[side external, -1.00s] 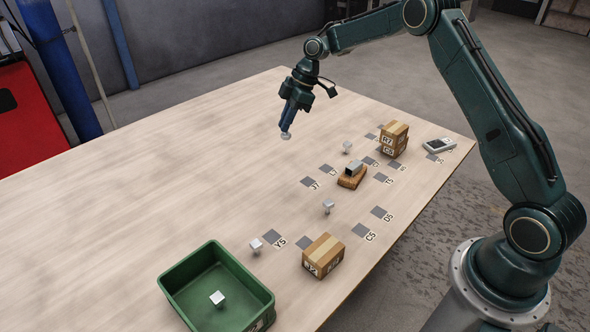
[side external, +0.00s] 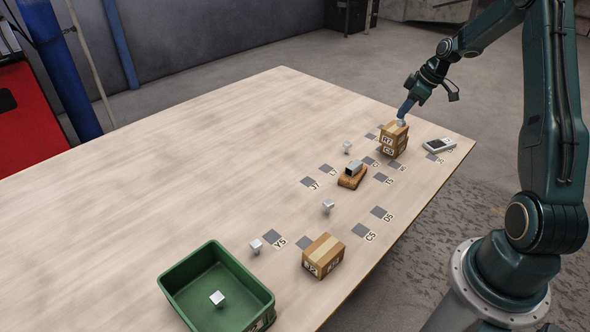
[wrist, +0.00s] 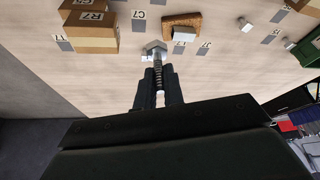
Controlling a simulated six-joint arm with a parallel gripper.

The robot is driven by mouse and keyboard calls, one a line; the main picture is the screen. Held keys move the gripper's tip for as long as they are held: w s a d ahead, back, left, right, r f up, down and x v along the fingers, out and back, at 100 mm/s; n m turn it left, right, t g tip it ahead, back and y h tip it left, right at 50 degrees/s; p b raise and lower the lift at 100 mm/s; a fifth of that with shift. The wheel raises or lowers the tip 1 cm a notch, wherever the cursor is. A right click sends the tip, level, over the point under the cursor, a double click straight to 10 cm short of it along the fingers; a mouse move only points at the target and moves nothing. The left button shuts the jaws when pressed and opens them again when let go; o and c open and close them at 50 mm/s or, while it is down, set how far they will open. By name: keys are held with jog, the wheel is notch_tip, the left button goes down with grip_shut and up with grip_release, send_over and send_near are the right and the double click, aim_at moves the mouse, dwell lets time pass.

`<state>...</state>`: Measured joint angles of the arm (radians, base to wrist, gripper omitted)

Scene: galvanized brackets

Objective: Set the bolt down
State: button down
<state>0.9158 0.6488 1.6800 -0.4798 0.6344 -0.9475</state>
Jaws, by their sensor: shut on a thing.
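My gripper (side external: 405,110) is shut on the bolt, which is a small pale spot (side external: 401,122) at the fingertips in the side view, level with the top of the stacked boxes. In the wrist view my gripper (wrist: 158,90) grips the bolt by its threaded shank, with the grey hex head (wrist: 155,47) pointing away from the fingers. The bolt appears held clear of the table (side external: 170,160). The side view does not tell whether it is over or behind the boxes; the wrist view shows them to its left.
Two stacked cartons (side external: 394,140) stand close to my gripper. A grey-white device (side external: 439,145) lies right of them. A brown block (side external: 352,182), another carton (side external: 323,256), small metal pieces (side external: 328,206) and labelled grey squares (side external: 308,182) line the table. A green bin (side external: 188,267) stands in front.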

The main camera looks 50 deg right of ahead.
jog(key=s+d+m, duration=0.1)
jog(key=s+d, duration=0.1)
jog(key=s, duration=0.2)
notch_tip(320, 180, down, 16)
jog(key=shift+w+d, duration=0.15)
dwell(0.5)
jog(key=shift+f, duration=2.05)
jog(key=shift+f, duration=0.15)
jog(key=c, duration=1.5)
grip_release()
jog(key=shift+r, duration=0.2)
jog(key=v, duration=1.2)
jog(key=shift+a, duration=0.2)
